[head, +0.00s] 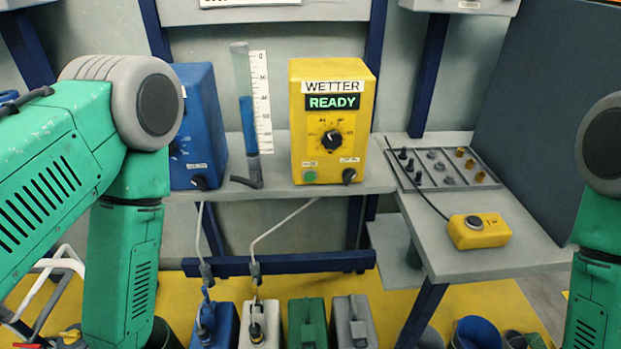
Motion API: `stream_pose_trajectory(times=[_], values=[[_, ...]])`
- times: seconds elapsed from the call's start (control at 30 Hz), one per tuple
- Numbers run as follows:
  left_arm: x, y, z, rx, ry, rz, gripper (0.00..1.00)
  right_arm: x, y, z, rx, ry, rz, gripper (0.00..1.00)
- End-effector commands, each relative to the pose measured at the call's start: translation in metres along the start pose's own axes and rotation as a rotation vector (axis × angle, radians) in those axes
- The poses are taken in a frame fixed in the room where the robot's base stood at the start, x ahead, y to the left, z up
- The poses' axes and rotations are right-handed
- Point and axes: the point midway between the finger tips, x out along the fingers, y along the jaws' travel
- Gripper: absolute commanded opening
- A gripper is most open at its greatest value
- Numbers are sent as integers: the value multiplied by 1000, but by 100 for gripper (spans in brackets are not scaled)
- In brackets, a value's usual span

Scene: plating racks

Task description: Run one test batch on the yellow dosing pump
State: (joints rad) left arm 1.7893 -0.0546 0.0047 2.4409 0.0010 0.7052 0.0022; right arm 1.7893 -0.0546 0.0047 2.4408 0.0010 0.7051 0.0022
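The yellow dosing pump (334,120) stands upright on the grey shelf, labelled "WETTER". Its display (333,102) reads "READY" in green letters. A black dial knob (332,139) sits mid-front with marks around it. Below are a green button (310,176) at the left and a black knob or switch (349,175) at the right; their small labels are too fine to read. My green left arm comes in at the left and runs down out of the picture; my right arm shows only at the right edge. Neither gripper is in view.
A blue pump (203,125) and a sight tube (246,110) with blue liquid stand left of it. Right, a table (490,262) holds a tray of small parts (443,168) and a yellow corded box (479,231). Several canisters (308,322) stand on the floor.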

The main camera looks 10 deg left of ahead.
Motion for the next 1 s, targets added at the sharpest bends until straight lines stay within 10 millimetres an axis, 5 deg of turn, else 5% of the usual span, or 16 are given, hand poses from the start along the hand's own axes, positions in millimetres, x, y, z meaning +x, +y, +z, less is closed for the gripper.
stream_pose_trajectory(times=[0.03, 0.1, 1.0], values=[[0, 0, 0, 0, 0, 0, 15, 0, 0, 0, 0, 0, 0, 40], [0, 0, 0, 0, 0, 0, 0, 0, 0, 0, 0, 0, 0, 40], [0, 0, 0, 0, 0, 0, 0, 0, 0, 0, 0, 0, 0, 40]])
